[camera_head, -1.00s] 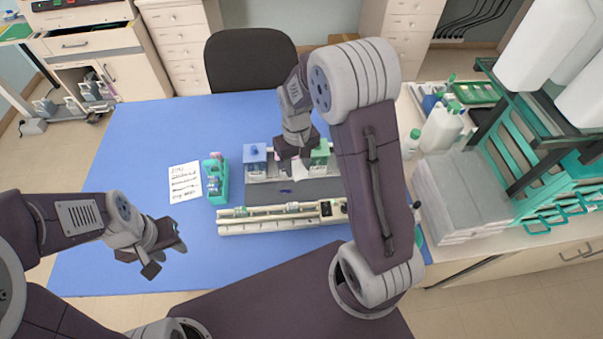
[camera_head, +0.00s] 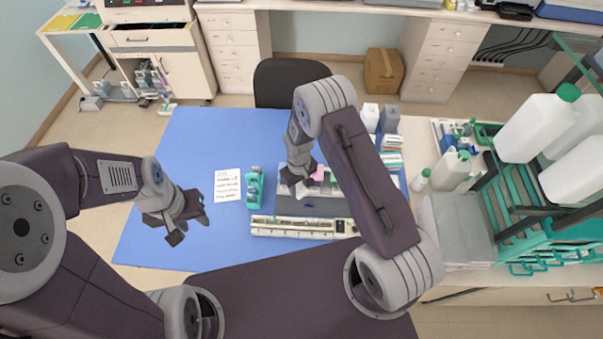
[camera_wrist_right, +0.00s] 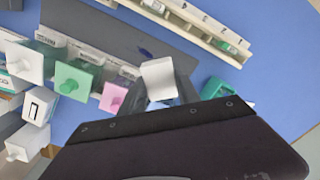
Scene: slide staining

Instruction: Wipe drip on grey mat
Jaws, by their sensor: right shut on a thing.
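The grey mat (camera_head: 325,208) lies on the blue table cover, behind the long cream rail unit. A dark blue drip (camera_wrist_right: 146,53) shows on the mat in the right wrist view. My right gripper (camera_head: 303,182) is over the far side of the mat, at the row of jars. My right arm hides part of the mat in the head view. My left gripper (camera_head: 187,222) is open and empty, above the left of the table.
Jars with green (camera_wrist_right: 73,80), pink (camera_wrist_right: 113,97) and white (camera_wrist_right: 24,60) lids stand beside the wipe. The cream rail unit (camera_head: 290,228) runs along the mat's near side. A teal holder (camera_head: 254,188) and a written sheet (camera_head: 227,186) lie left of it.

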